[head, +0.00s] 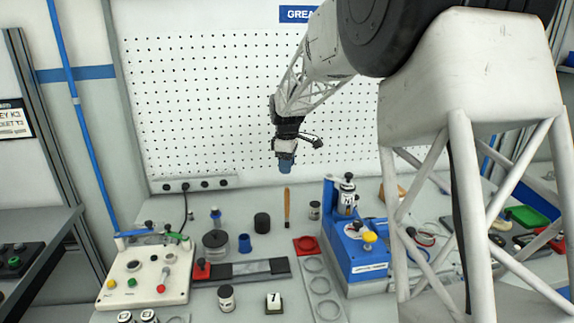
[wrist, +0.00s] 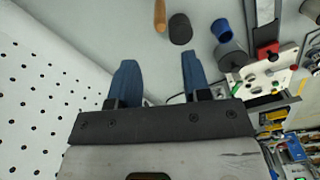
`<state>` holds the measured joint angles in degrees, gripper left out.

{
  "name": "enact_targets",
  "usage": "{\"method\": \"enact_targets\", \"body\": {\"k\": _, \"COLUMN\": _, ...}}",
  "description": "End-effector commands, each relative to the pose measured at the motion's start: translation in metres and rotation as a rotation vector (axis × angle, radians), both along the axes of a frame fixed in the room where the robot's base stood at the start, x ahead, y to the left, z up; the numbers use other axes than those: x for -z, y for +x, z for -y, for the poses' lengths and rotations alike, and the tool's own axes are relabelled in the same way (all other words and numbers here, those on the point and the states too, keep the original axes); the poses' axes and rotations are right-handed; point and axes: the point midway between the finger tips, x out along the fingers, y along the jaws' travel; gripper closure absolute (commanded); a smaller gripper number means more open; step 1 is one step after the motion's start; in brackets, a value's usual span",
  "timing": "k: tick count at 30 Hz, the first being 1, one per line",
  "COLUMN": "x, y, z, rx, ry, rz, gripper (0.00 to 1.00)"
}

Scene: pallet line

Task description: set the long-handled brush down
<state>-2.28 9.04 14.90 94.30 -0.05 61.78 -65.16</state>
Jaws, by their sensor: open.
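My gripper (head: 286,165) is above the bench in front of the pegboard, apart from the brush. In the wrist view its two blue fingers (wrist: 157,70) are spread with nothing between them.
A black cylinder (head: 262,223), a blue cup (head: 244,243) and a small labelled jar (head: 314,210) stand near the brush. A blue fixture (head: 362,260) is to the right, a white control box (head: 145,278) to the left. The pegboard (head: 220,110) rises behind.

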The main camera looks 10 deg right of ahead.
Motion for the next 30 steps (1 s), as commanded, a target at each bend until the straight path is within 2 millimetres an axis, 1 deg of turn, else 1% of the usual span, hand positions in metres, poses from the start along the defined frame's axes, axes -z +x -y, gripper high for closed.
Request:
{"method": "enact_targets", "body": {"k": 11, "x": -0.001, "y": -0.002, "z": 0.0, "rx": 0.005, "ry": 0.0, "rz": 0.001, "gripper": 0.56}}
{"method": "enact_targets", "body": {"k": 14, "x": -0.005, "y": -0.008, "z": 0.001, "rx": 0.019, "ry": 0.0, "rz": 0.004, "gripper": 0.56}}
{"method": "enact_targets", "body": {"k": 17, "x": -0.012, "y": -0.02, "z": 0.003, "rx": 0.047, "ry": 0.001, "rz": 0.011, "gripper": 0.56}}
{"method": "enact_targets", "body": {"k": 20, "x": -0.022, "y": -0.039, "z": 0.005, "rx": 0.09, "ry": 0.001, "rz": 0.02, "gripper": 0.56}}
{"method": "enact_targets", "body": {"k": 23, "x": -0.032, "y": -0.063, "z": 0.007, "rx": 0.146, "ry": 0.002, "rz": 0.031, "gripper": 0.56}}
{"method": "enact_targets", "body": {"k": 30, "x": -0.056, "y": -0.132, "z": 0.014, "rx": 0.305, "ry": 0.009, "rz": 0.061, "gripper": 0.56}}
